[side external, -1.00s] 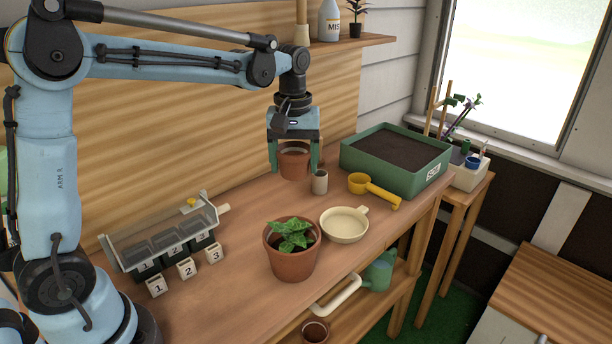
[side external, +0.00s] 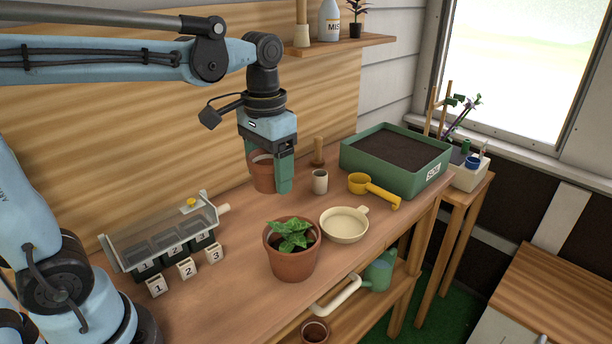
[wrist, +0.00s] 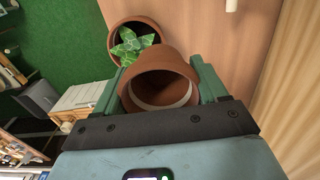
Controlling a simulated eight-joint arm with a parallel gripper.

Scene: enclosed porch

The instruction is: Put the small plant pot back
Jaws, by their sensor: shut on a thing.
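A small empty terracotta pot (side external: 262,174) is held between the green fingers of my gripper (side external: 268,178), near the back of the bench. The fingers press on its sides. In the wrist view the pot (wrist: 160,88) shows its open mouth and a pale band inside, with my gripper (wrist: 162,85) on both sides. I cannot tell if its base touches the bench. A larger terracotta pot with a leafy green plant (side external: 292,250) stands upright toward the front; it also shows in the wrist view (wrist: 134,42).
A seed tray (side external: 165,250) with numbered blocks is at left. A small grey cup (side external: 320,182), wooden peg (side external: 318,152), yellow scoop (side external: 365,185), cream dish (side external: 344,225) and green soil box (side external: 400,175) are at right. Bare bench lies between the seed tray and plant.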

